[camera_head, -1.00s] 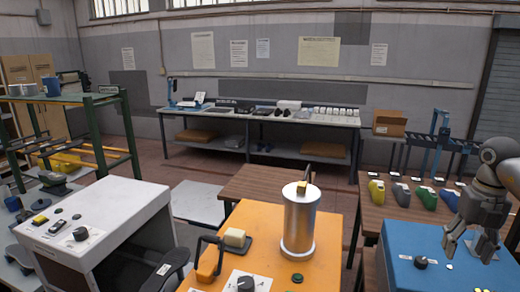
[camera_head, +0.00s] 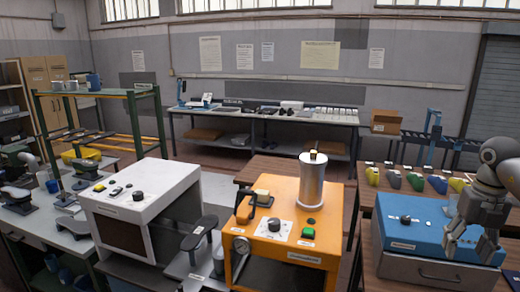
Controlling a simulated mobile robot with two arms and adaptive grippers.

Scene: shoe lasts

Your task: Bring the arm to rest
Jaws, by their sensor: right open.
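My right gripper (camera_head: 471,248) is at the right edge, pointing down with its fingers apart and nothing seen between them. It is in front of and over the right part of the blue machine (camera_head: 405,233), which has a black knob on top. I cannot tell whether the fingers touch it. My left gripper is not in view. Several shoe lasts, among them a yellow one (camera_head: 373,176) and a green one (camera_head: 416,182), stand in a row on the brown table behind the blue machine.
An orange machine (camera_head: 270,255) with a metal cylinder (camera_head: 312,181) stands in the middle. A white machine (camera_head: 160,185) stands left of it. A green rack (camera_head: 130,127) is at the left. A long bench (camera_head: 270,117) with small items runs along the back wall.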

